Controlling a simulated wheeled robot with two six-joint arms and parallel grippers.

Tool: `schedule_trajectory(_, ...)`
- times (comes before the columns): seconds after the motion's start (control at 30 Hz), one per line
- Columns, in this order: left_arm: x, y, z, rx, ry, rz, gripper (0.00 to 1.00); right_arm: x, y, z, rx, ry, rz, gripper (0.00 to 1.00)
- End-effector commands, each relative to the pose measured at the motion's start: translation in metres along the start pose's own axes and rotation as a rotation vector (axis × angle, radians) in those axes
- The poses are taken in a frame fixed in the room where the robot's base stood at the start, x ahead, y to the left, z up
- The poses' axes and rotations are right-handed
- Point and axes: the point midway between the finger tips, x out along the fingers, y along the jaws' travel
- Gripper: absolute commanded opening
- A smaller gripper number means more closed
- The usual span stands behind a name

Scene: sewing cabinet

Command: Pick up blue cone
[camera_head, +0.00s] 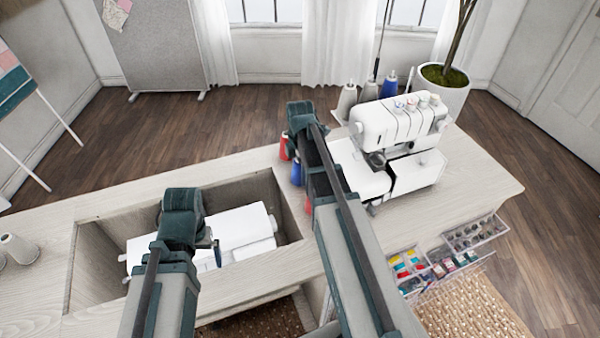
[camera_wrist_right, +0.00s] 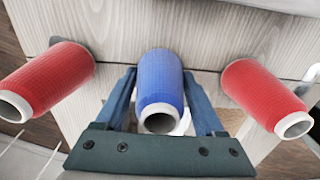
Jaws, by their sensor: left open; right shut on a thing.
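The blue cone (camera_wrist_right: 160,85) stands between two red cones in the right wrist view, its pale end toward the camera. It is partly visible in the head view (camera_head: 297,172), beside my right arm. My right gripper (camera_wrist_right: 160,92) has one finger on each side of the blue cone and is shut on it. I cannot tell whether the cone is clear of the tabletop. My left gripper (camera_head: 216,252) is open over the recessed well of the cabinet; its fingers are mostly hidden by my arm.
One red cone (camera_wrist_right: 52,80) is left of the blue one, another red cone (camera_wrist_right: 262,95) right, both close to my fingers. The white serger (camera_head: 400,125) stands right of my right arm. A white machine (camera_head: 235,228) lies in the well. Open drawers (camera_head: 470,235) jut out at front right.

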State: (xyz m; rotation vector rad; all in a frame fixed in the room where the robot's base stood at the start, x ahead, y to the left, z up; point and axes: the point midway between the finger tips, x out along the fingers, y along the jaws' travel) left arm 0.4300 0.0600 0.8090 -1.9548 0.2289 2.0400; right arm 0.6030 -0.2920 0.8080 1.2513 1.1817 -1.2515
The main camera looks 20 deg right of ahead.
Motion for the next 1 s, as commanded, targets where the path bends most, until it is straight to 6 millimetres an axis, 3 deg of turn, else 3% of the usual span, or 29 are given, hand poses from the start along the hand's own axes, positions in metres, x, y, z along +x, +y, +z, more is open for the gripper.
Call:
schedule_trajectory(0.03, 0.000, 0.000, 0.000, 0.000, 0.000, 0.000, 0.99, 0.000, 0.000, 0.000, 0.000, 0.000, 0.000, 0.26)
schedule_trajectory(0.1, 0.000, 0.000, 0.000, 0.000, 0.000, 0.000, 0.99, 0.000, 0.000, 0.000, 0.000, 0.000, 0.000, 0.14)
schedule_trajectory(0.57, -0.010, -0.001, 0.001, 0.000, 0.000, 0.000, 0.99, -0.010, 0.000, 0.000, 0.000, 0.000, 0.000, 0.13)
schedule_trajectory(1.0, -0.070, -0.007, 0.004, 0.000, 0.000, 0.000, 0.99, -0.071, 0.000, 0.000, 0.000, 0.000, 0.000, 0.13)
